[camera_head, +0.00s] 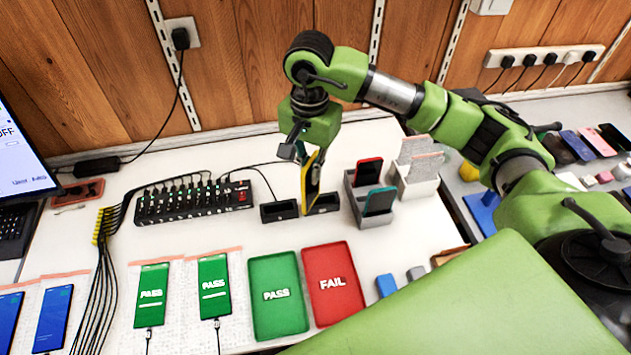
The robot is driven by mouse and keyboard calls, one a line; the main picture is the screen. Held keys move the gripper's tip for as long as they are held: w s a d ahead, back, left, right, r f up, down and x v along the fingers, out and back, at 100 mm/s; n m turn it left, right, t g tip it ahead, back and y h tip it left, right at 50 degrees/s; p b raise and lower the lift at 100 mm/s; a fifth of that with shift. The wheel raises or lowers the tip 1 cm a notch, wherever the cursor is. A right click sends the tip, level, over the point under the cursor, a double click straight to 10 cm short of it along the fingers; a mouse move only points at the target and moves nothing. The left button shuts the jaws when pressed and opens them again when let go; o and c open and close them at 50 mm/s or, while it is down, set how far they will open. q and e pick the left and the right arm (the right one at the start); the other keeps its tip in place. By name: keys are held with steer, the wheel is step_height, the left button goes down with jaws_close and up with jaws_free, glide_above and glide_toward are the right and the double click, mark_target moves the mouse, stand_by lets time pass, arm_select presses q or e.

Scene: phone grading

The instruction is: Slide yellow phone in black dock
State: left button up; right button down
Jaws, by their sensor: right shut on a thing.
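The yellow phone (310,186) stands close to upright, seen almost edge-on, with a dark face towards the right. My right gripper (303,153) is shut on its upper part from above. The phone's lower end is at the black dock (328,204), the right one of two low black blocks. I cannot tell whether the phone's lower edge is inside the slot or just in front of it. The other black dock (279,211) stands just to the left and looks empty. My left gripper is not in view.
A grey rack (357,205) with red and green phones stands close on the right, with a pale holder (414,180) behind. A black hub (194,202) with cables lies left. Green PASS (277,318) and red FAIL (334,306) trays lie in front.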

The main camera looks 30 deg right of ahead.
steer(key=w+d+f+m, duration=0.6)
steer(key=f+m, duration=0.3)
steer(key=m, duration=0.1)
steer(key=shift+w+f+b, duration=0.15)
steer(key=shift+w+b, duration=0.05)
steer(key=shift+b, duration=0.15)
steer(key=shift+f+b, duration=0.2)
steer(key=shift+b, duration=0.3)
stand_by(0.7)
stand_by(0.5)
steer(key=shift+f+b, duration=0.6)
steer(key=shift+f, duration=0.1)
steer(key=shift+f+b, duration=0.6)
steer(key=shift+b, duration=0.05)
stand_by(0.5)
